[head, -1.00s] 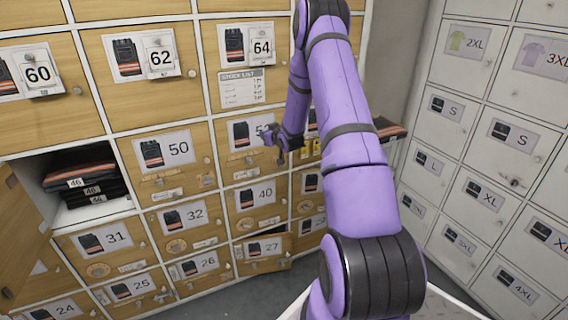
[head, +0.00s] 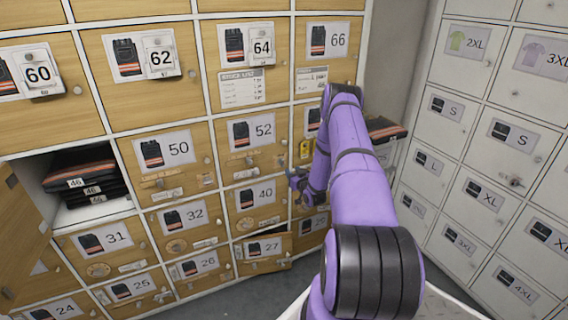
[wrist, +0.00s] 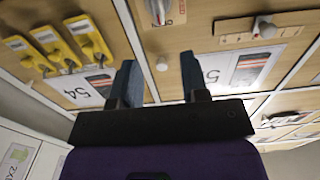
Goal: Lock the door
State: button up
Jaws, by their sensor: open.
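The task names only "the door" and does not say which. My gripper (head: 296,182) is in front of the locker wall, just below and right of the door marked 52 (head: 252,135). In the wrist view my gripper (wrist: 158,62) is open and empty, its two dark fingers apart. A round knob (wrist: 162,63) shows between the fingertips; contact cannot be told. Beyond it is a grey turn-latch (wrist: 158,10) on a plate with red marks. Another latch (wrist: 262,28) sits on a wooden plate. Door 54 (wrist: 88,92) is to the left, partly hidden by a finger.
Door 27 (head: 265,248) stands slightly ajar. An open door (head: 22,235) at left exposes folded clothes (head: 85,172). More clothing (head: 384,127) protrudes at right. White lockers (head: 470,150) line the right side.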

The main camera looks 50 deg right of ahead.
aim_at(283, 161)
jog(key=x, duration=0.9)
jog(key=shift+w, duration=0.15)
grip_shut()
